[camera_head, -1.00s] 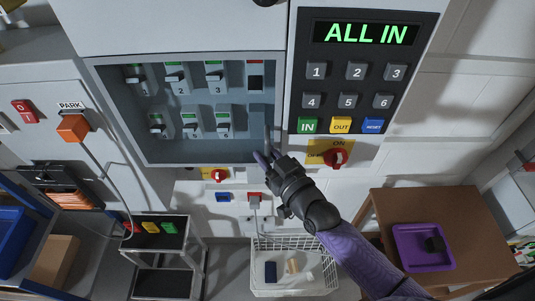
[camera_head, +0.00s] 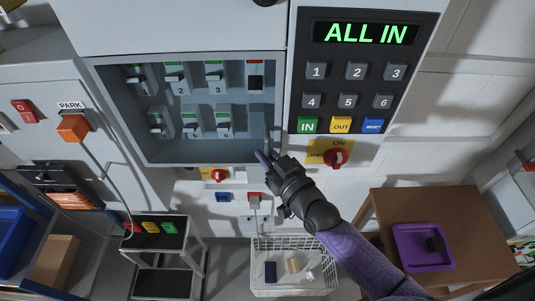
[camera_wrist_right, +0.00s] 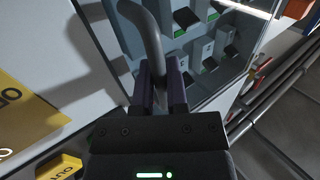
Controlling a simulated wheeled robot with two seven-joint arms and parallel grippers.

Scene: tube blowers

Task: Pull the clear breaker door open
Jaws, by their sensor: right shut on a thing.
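The grey breaker box (camera_head: 180,157) is on the wall in the head view, with several switches inside. Its clear door is hard to see; the switches show plainly through the front, also in the right wrist view. I cannot tell whether the door stands ajar. My right gripper (camera_head: 266,157) is at the box's lower right corner. In the right wrist view its dark fingers (camera_wrist_right: 160,80) are shut on a curved grey handle (camera_wrist_right: 150,30), at the edge of the box front. My left gripper is not in view.
A keypad panel (camera_head: 340,85) reading "ALL IN" is right of the box. A red rotary switch (camera_head: 336,158) sits below it, close to my right arm. A white wire basket (camera_head: 292,289) is below, and a brown table (camera_head: 461,203) with a purple tray (camera_head: 401,260) is at right.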

